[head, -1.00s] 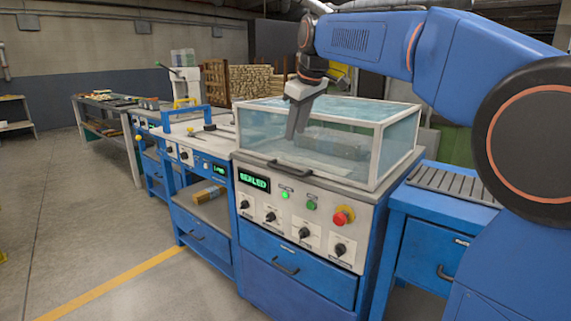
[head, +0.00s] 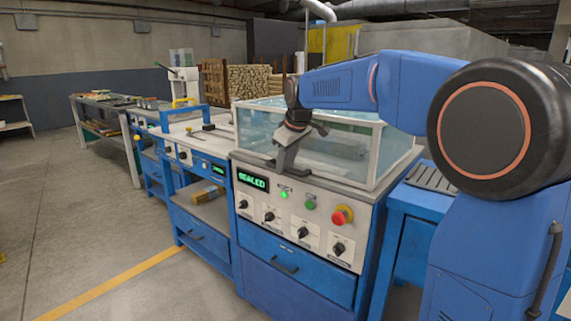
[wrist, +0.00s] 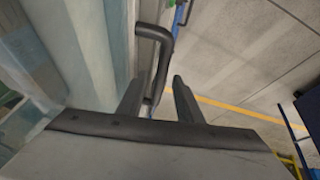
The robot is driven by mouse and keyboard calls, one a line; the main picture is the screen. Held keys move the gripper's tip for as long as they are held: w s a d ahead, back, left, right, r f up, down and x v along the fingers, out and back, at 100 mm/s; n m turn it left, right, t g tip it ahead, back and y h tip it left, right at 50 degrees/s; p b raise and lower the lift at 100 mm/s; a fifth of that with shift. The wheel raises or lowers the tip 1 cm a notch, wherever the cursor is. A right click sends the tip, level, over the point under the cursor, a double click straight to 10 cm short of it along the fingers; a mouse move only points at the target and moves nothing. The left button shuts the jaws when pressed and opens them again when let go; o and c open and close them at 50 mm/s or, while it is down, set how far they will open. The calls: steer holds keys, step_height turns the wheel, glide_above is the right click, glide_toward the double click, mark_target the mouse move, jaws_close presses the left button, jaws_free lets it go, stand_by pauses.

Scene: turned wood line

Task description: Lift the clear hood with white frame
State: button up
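The clear hood with white frame (head: 376,155) sits down on top of the blue and white machine (head: 345,187). Its dark bar handle (wrist: 163,62) is on the front side; in the head view my gripper mostly covers it. My gripper (head: 279,168) is at the hood's front edge, pointing down at the handle. In the wrist view the two fingers of my gripper (wrist: 158,82) stand apart with the handle bar between them. The bar looks nearer the left finger; I cannot tell whether it touches. A display on the machine reads SEALED, with a green light lit.
A red stop button (head: 342,215) and several knobs are on the machine's front. A blue side table (head: 411,200) stands to the right, and another workstation (head: 198,150) to the left. The floor in front is open, with a yellow line (head: 115,283).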

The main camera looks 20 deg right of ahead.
jaws_close()
